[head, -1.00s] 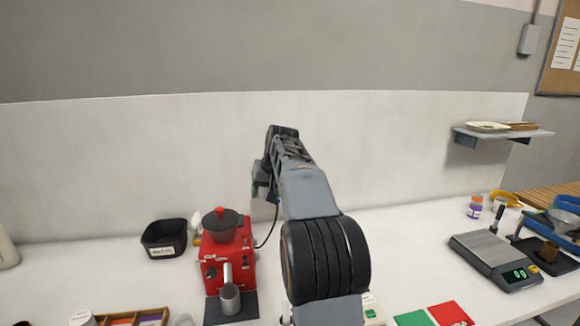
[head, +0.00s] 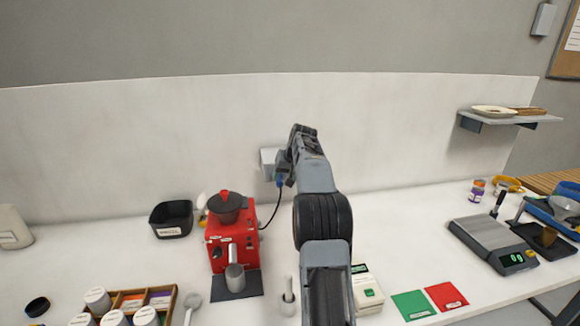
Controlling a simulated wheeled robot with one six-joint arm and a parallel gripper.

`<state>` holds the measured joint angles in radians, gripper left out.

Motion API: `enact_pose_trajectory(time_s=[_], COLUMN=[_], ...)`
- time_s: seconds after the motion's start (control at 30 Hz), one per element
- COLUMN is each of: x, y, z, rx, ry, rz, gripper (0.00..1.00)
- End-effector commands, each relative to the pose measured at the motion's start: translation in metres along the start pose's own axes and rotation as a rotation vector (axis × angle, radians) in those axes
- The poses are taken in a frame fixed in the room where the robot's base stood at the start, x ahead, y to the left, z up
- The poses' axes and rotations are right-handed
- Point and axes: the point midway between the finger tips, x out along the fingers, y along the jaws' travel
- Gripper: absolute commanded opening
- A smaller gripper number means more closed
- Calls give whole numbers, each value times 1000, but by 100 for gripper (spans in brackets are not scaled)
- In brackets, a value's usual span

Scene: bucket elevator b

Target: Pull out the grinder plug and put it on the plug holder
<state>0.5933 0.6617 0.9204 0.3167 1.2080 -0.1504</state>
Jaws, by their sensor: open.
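The red grinder (head: 231,240) stands on the table left of my arm, with a dark lid with a red knob on top and a grey cup in front. Its black cord rises from its right side to a blue plug (head: 280,181) at a pale socket box (head: 268,160) on the wall. My gripper (head: 284,172) is open at the box, close beside the plug; the arm partly hides both. I cannot tell whether the jaws are around the plug or touch it. I cannot clearly identify the plug holder; a small white upright piece (head: 288,297) stands on the table near my arm.
A black bin (head: 171,219) is left of the grinder. A wooden tray (head: 170,309) of jars is front left. The table behind the cards is clear.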

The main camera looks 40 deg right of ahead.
Motion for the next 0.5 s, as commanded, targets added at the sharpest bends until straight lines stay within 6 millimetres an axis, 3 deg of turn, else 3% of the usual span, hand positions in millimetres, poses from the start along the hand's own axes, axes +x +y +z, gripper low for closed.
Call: enact_pose_trajectory(time_s=[0.2,0.5], x=[29,47], y=[-1,-1], z=[0,0], rx=[-1,-1], ry=[-2,-1], rz=[-1,-1], gripper=[57,57])
